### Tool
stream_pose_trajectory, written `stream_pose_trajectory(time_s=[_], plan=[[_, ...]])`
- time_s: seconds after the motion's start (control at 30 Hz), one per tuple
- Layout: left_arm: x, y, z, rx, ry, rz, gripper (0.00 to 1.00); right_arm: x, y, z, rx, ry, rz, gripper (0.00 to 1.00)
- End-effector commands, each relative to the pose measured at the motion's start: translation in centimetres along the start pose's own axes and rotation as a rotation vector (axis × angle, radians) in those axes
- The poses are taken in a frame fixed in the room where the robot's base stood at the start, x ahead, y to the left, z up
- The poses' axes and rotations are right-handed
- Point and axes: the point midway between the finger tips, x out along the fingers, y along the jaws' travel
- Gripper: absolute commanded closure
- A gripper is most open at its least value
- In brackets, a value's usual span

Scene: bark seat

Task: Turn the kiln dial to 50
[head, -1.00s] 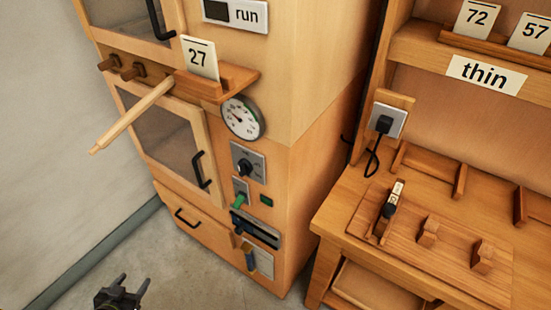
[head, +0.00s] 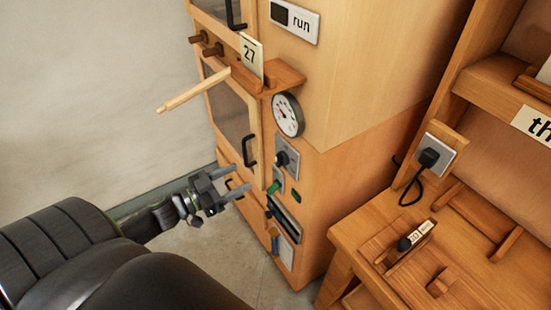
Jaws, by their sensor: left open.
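The kiln (head: 350,75) is a tall wooden cabinet in the middle of the head view. Its dial is a black knob (head: 283,158) on a grey plate (head: 291,152), below a round white gauge (head: 288,115). The marks around the knob are too small to read. My left gripper (head: 242,181) is open and empty, its fingers pointing right toward the kiln front. It is left of and a little below the knob, apart from it in the picture. My right gripper is not in view.
A green-handled switch (head: 274,187) and a dark slot panel (head: 284,212) sit below the knob. A black door handle (head: 249,150) juts out just left of it. A wooden rod (head: 195,92) sticks out above. A wooden bench (head: 375,235) stands at the right.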

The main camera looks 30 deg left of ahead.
Motion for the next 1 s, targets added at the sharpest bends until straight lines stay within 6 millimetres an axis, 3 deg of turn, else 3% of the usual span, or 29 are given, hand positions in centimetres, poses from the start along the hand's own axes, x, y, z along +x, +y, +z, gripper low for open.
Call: stream_pose_trajectory(time_s=[0.6, 0.8, 1.0], plan=[[10.3, -0.1, -0.2, -0.002, 0.001, -0.002, 0.4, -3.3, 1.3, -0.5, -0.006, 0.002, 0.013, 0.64], [12.2, -0.1, -0.1, -0.001, 0.0, -0.002, 0.4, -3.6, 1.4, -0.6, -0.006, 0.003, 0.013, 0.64], [12.6, 0.0, 0.0, 0.0, -0.001, -0.002, 0.4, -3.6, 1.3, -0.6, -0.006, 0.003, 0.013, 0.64]])
